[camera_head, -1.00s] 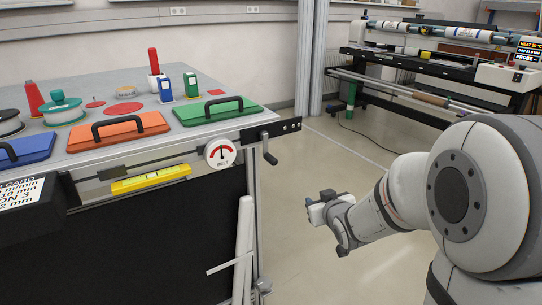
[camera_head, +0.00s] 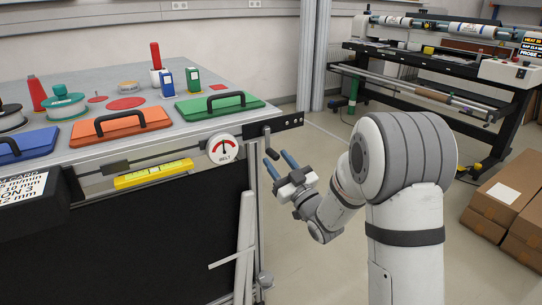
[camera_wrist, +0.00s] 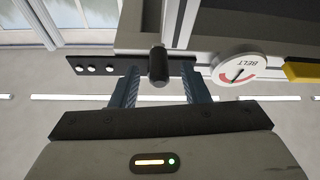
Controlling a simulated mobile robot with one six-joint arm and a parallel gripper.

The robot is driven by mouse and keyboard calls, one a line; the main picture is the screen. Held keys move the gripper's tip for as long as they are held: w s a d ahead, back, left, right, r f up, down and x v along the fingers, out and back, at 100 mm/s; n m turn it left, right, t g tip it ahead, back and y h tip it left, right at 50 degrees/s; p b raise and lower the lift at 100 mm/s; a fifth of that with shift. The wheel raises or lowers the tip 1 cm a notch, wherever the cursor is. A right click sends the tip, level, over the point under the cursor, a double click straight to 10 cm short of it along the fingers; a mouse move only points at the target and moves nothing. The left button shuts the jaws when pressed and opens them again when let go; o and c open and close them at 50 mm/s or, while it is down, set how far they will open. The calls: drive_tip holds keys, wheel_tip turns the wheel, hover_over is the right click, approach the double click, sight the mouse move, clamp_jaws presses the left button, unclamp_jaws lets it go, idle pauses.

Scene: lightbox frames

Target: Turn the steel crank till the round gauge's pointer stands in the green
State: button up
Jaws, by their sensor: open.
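The steel crank (camera_head: 268,141) sits on a dark bracket at the table's front right corner; its dark handle hangs downward. The round white gauge (camera_head: 222,149), marked BELT, is just left of the crank. My gripper (camera_head: 279,161) is open just below and in front of the crank. In the wrist view my gripper (camera_wrist: 157,88) has its blue fingers on either side of the black crank handle (camera_wrist: 158,66), with gaps between; the gauge (camera_wrist: 239,75) is upside down at right.
A yellow level (camera_head: 153,174) is on the table's front rail. Orange (camera_head: 120,129) and green (camera_head: 218,107) handled plates lie on the tabletop. Cardboard boxes (camera_head: 508,202) stand at right. The floor between the table and the far machine (camera_head: 430,75) looks clear.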

sight(272, 152)
drive_tip(key=shift+x, duration=1.5)
drive_tip(key=shift+c, duration=0.4)
clamp_jaws()
drive_tip(key=shift+a, duration=0.1)
